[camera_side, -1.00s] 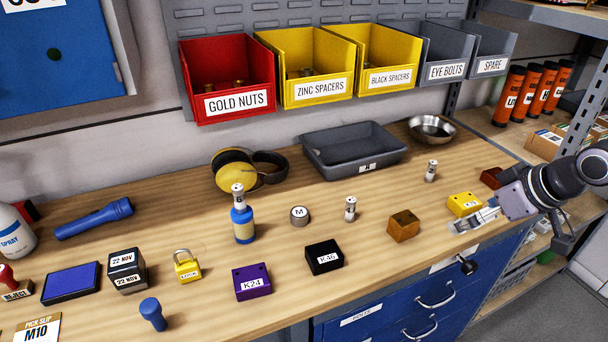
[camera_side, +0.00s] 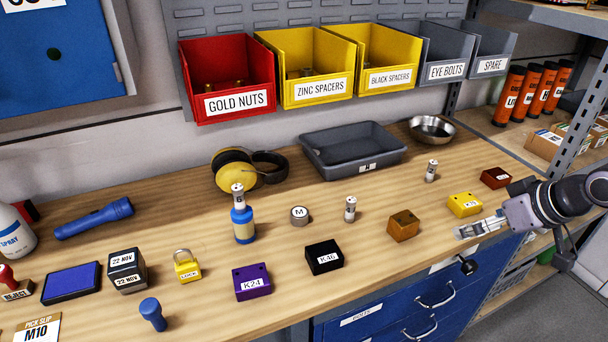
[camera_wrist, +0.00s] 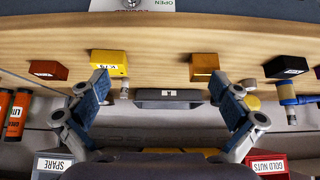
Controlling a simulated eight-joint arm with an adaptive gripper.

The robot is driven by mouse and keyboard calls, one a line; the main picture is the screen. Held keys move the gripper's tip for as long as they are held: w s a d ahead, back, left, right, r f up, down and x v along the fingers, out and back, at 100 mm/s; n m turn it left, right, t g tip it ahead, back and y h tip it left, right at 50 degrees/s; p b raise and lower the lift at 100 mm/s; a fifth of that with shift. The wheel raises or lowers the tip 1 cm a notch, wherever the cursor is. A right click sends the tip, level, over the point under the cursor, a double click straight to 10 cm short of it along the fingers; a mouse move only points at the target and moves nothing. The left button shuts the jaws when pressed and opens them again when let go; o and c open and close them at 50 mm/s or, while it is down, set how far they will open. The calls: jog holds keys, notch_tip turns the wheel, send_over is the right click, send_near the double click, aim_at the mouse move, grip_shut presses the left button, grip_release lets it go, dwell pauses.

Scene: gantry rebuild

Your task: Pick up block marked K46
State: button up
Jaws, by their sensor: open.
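The black block marked K46 (camera_side: 324,257) sits on the wooden bench near its front edge, right of the purple block marked K24 (camera_side: 252,282). A black block with a white label, likely the same one, shows at the right of the wrist view (camera_wrist: 286,67); its text is too small to read. My gripper (camera_side: 482,227) is at the bench's front right, in front of the yellow block (camera_side: 465,205) and well to the right of K46. In the wrist view my gripper (camera_wrist: 165,85) has its two fingers wide apart with nothing held.
An orange-brown block (camera_side: 404,226) stands between K46 and my gripper. A small silver cylinder (camera_side: 350,209) stands behind K46. A dark red block (camera_side: 495,178) lies behind my gripper. A grey tray (camera_side: 318,167) and labelled bins are farther back.

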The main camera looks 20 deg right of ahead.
jog(key=c, duration=0.6)
jog(key=shift+o, duration=0.2)
